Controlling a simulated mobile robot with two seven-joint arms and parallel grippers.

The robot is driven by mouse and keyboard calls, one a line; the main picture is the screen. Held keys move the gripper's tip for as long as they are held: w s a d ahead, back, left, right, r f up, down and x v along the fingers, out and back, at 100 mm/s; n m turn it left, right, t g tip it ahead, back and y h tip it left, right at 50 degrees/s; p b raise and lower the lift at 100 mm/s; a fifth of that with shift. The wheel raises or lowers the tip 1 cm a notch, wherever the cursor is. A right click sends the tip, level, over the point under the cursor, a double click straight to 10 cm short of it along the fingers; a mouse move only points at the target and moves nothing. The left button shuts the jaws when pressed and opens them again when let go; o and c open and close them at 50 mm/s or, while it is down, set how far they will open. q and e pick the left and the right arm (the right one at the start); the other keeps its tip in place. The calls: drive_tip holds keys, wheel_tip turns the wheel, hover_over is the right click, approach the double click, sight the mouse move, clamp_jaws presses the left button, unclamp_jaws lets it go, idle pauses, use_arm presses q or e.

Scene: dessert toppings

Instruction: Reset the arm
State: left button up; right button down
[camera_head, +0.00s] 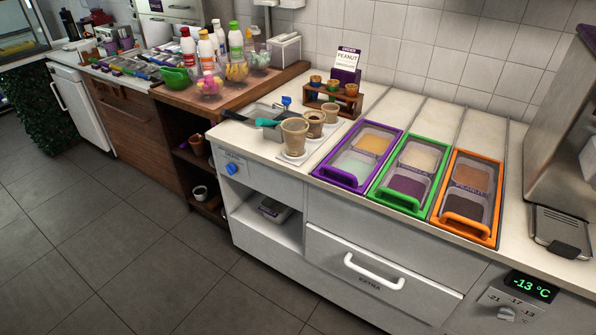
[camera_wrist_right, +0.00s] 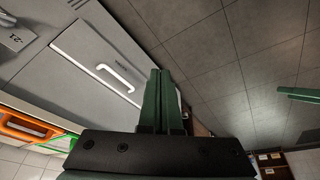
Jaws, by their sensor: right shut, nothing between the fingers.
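My right gripper (camera_wrist_right: 161,80) shows in the right wrist view, its two green fingers pressed together with nothing between them. It is in free air, with the grey floor and the white counter front behind it. A green piece (camera_wrist_right: 300,95) at the right edge of the same view looks like the fingers of my left gripper. It is cut off, so I cannot tell its opening. Neither arm shows in the head view.
The counter holds purple (camera_head: 324,176), green (camera_head: 400,202) and orange (camera_head: 463,230) framed topping bins, several cups (camera_head: 294,136) and a wooden cone stand (camera_head: 332,101). A white drawer handle (camera_head: 373,272) sticks out in front. The tiled floor (camera_head: 130,255) is clear.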

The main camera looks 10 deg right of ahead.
drive_tip(key=w+a+f+t+y, duration=0.1)
drive_tip(key=w+a+f+t, duration=0.1)
drive_tip(key=f, duration=0.3)
drive_tip(key=w+a+f+t+y, duration=0.1)
drive_tip(key=w+a+f+t, duration=0.1)
drive_tip(key=f, duration=0.4)
drive_tip(key=shift+w+a+f+t, duration=0.15)
drive_tip(key=shift+t, duration=0.55)
